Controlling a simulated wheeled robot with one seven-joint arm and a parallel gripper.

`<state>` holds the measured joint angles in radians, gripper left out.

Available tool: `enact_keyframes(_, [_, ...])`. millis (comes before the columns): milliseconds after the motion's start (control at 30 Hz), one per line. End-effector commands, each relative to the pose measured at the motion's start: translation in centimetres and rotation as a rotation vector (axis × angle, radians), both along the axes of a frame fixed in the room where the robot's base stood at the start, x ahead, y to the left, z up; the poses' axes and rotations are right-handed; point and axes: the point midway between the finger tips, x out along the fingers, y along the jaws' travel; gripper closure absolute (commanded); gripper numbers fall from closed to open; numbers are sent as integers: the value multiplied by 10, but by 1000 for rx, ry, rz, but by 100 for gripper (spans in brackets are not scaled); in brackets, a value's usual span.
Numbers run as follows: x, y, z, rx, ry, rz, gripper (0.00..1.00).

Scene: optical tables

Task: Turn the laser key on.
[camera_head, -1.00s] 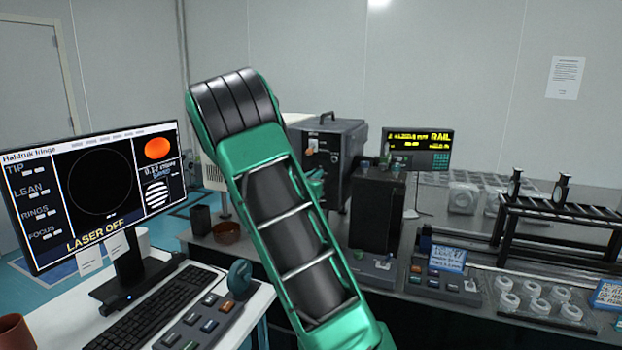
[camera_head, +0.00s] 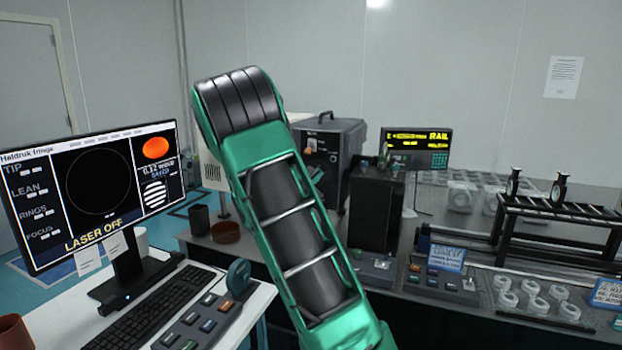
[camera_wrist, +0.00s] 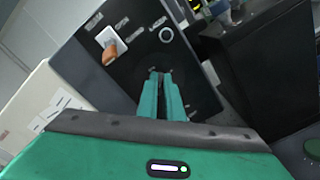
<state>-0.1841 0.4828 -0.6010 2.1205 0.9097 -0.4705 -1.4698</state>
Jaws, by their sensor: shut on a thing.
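The dark laser box (camera_head: 345,135) stands on the bench behind my green arm, and its front panel (camera_wrist: 95,75) fills the upper part of the wrist view. My gripper (camera_wrist: 161,75) points at this panel with its two green fingers close together, shut on the small laser key. The key is almost wholly hidden between the fingertips, so its angle cannot be told. The monitor (camera_head: 100,190) at left reads "LASER OFF".
A black box (camera_head: 375,210) stands close at right. A keyboard (camera_head: 150,310) lies at front left.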

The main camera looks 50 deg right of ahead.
Motion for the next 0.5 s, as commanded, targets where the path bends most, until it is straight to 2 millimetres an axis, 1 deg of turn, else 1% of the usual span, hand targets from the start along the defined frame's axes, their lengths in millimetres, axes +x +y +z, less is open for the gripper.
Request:
enact_keyframes(33, [-2,-2,1,16,-42,-4,100])
enact_keyframes(500, [-5,-3,-3,182,-445,-6,100])
